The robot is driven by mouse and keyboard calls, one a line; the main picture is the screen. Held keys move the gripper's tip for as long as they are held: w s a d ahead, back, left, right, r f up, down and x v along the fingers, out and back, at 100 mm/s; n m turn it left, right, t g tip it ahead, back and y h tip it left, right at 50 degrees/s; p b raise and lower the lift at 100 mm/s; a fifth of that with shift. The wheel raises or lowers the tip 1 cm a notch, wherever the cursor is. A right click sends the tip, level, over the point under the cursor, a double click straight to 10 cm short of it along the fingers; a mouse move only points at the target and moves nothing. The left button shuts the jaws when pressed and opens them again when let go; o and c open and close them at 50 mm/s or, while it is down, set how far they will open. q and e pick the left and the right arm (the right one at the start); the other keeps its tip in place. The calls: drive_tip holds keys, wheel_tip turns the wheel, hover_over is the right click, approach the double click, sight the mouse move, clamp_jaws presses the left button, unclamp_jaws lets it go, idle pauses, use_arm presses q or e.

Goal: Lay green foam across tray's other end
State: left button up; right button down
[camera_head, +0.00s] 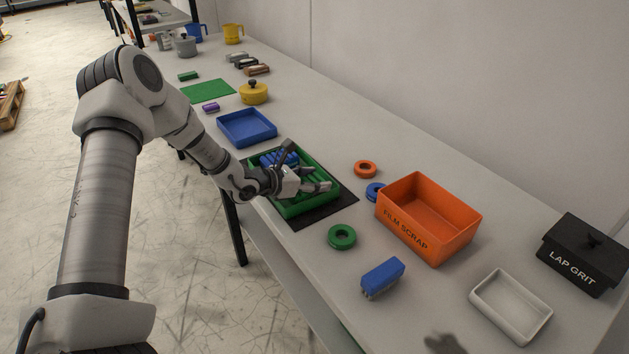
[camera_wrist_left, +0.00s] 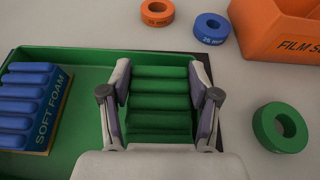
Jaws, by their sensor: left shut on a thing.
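The green tray (camera_head: 296,208) lies on a black mat (camera_head: 334,206) on the bench. A blue ribbed foam block marked SOFT FOAM (camera_wrist_left: 32,108) lies in the tray's left end; it also shows in the head view (camera_head: 270,158). My left gripper (camera_wrist_left: 160,105) is over the tray's other end, shut on the green ribbed foam (camera_wrist_left: 160,98), with a finger on each side. The green foam sits within the tray outline; I cannot tell whether it touches the floor of the tray. In the head view my left gripper (camera_head: 314,181) partly hides it. My right gripper is not in view.
An orange FILM SCRAP bin (camera_head: 437,247) stands to the right of the tray. Orange (camera_head: 365,169), blue (camera_head: 375,191) and green (camera_head: 342,236) rings lie between them. A blue tray (camera_head: 246,127) sits beyond. A blue-topped block (camera_head: 383,277) and white dish (camera_head: 511,307) are nearer.

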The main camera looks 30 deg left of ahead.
use_arm(q)
drive_tip(key=o, duration=0.8)
drive_tip(key=shift+s+d+f, duration=0.15)
drive_tip(key=shift+s+f, duration=0.05)
drive_tip(key=shift+f, duration=0.35)
drive_tip(key=shift+o, duration=0.3)
drive_tip(key=shift+d+f, duration=0.1)
drive_tip(key=shift+d, duration=0.05)
drive_tip(key=shift+r+p, duration=0.2)
drive_tip(key=shift+p, duration=0.1)
drive_tip(key=shift+r+p, duration=0.45)
drive_tip(key=shift+p, duration=0.05)
drive_tip(key=v, duration=0.2)
drive_tip(key=p+v, duration=0.1)
drive_tip(key=v, duration=0.4)
drive_tip(key=shift+w+a+r+p, duration=0.2)
drive_tip(key=shift+a+r+p, duration=0.1)
drive_tip(key=shift+a+r, duration=0.1)
drive_tip(key=p+v, duration=0.4)
drive_tip(key=shift+s, duration=0.35)
